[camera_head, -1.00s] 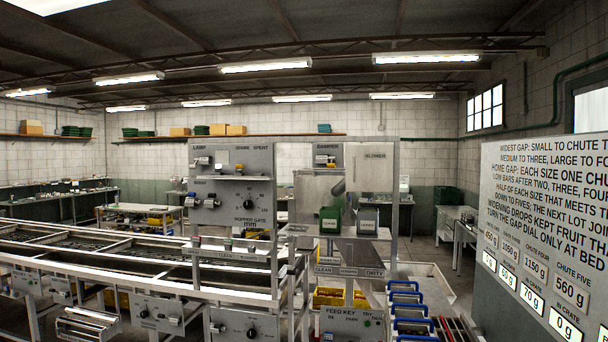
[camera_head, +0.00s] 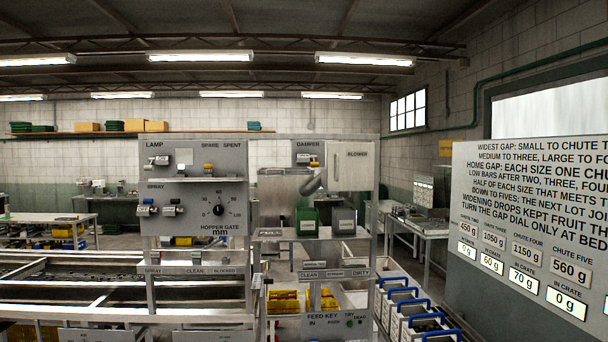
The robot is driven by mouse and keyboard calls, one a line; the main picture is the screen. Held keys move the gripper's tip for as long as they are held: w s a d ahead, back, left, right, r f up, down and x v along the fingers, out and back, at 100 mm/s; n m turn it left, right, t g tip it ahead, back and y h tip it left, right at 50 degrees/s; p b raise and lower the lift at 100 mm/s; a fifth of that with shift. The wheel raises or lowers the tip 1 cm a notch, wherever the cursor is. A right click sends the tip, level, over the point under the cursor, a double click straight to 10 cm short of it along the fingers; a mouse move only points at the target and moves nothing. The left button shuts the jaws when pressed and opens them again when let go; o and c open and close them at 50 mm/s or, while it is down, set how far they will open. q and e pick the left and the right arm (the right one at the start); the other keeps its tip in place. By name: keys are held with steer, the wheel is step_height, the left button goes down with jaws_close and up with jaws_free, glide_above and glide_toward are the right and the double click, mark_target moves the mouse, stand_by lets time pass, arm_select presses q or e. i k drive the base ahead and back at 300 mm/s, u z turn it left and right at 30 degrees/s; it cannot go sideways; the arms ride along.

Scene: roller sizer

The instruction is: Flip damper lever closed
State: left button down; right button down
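The damper panel (camera_head: 307,146) is a small grey plate labelled DAMPER, mounted at the top of the machine frame right of the lamp and spray panel. The damper lever (camera_head: 308,159) is a small fitting on it with dark and yellowish parts. It is too small to tell which way the lever is set. A grey blower box (camera_head: 351,167) labelled BLOWER sits just right of it, with a grey duct (camera_head: 314,183) below. Neither of my grippers is in view.
The control panel (camera_head: 194,188) with switches and a dial stands left of the damper. A green bin (camera_head: 306,221) and grey bin (camera_head: 343,220) sit on a shelf below. Blue-handled crates (camera_head: 405,294) stand lower right. A large sign board (camera_head: 530,225) fills the right side.

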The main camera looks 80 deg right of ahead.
mark_target(314, 161)
steer(key=z, duration=1.15)
steer(key=i, duration=1.1)
steer(key=z, duration=2.5)
steer(key=i, duration=0.75)
steer(key=u, duration=0.05)
